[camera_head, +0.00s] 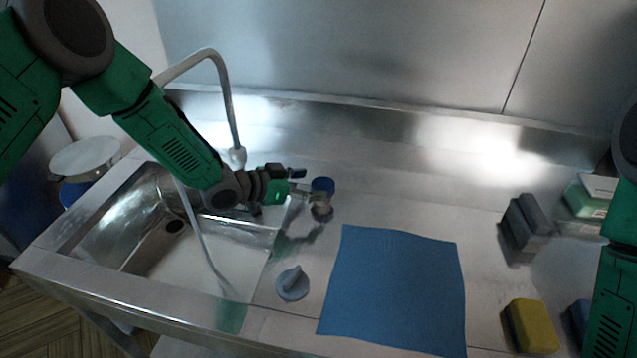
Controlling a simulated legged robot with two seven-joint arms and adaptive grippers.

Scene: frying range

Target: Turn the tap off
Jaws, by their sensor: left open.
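The tap's grey curved spout (226,95) rises behind the sink and arches to the left, where my left arm hides part of it. A thin pale line, which looks like running water (205,245), crosses the sink basin (150,245).
A grey plug-like piece (292,284) lies right of the sink. A blue cloth (395,290) covers the middle counter. A yellow sponge (531,326) and dark grey blocks (527,222) are at the right. The steel back wall (400,60) bounds the counter.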

